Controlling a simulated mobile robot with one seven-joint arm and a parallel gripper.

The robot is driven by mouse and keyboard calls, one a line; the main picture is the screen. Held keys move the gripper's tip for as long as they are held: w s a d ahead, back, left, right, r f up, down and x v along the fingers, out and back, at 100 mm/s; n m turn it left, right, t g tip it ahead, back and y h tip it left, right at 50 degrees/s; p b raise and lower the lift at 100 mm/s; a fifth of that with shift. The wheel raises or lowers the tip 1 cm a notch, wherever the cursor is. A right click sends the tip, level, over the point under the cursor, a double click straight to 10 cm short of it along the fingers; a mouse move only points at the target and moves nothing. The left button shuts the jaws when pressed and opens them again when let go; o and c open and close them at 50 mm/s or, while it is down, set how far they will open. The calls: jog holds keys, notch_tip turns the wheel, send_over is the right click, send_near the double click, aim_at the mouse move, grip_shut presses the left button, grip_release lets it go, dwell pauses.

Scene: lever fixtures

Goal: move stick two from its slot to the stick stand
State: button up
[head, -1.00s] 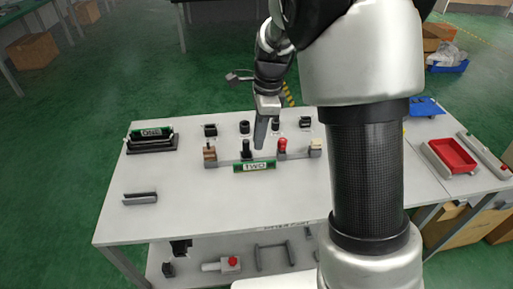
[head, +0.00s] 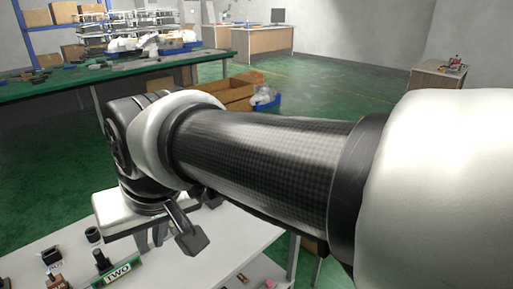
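A green plate reading TWO (head: 117,272) shows at the lower left, on the white table. A short black upright piece (head: 101,261) stands just behind it; I cannot tell whether this is stick two. My gripper (head: 151,239) points down at the left end of my arm, up and to the right of the TWO plate. Its fingers are small and partly covered by my wrist, so its opening and any held thing are unclear. I cannot make out the stick stand; my arm hides much of the table.
Small black holders (head: 93,235) stand on the table behind the plate, and a brown piece (head: 57,282) is beside it. The white table top (head: 215,262) looks bare right of the plate. A long green bench (head: 120,78) stands farther back.

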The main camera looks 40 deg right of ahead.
jog(key=shift+o, duration=0.4)
jog(key=shift+s+d+n, duration=0.15)
jog(key=shift+s+n, duration=0.6)
jog(key=shift+n, duration=0.15)
jog(key=n+g+p, duration=0.5)
jog(key=n, duration=1.3)
send_over(131, 259)
notch_tip(131, 259, down, 8)
notch_tip(131, 259, down, 12)
jog(key=shift+w+r+b, duration=0.1)
jog(key=shift+r+b, duration=0.15)
jog(key=shift+b, duration=0.65)
jog(key=shift+f+b, duration=0.3)
jog(key=shift+f, duration=2.6)
grip_shut()
jog(key=shift+r, duration=0.15)
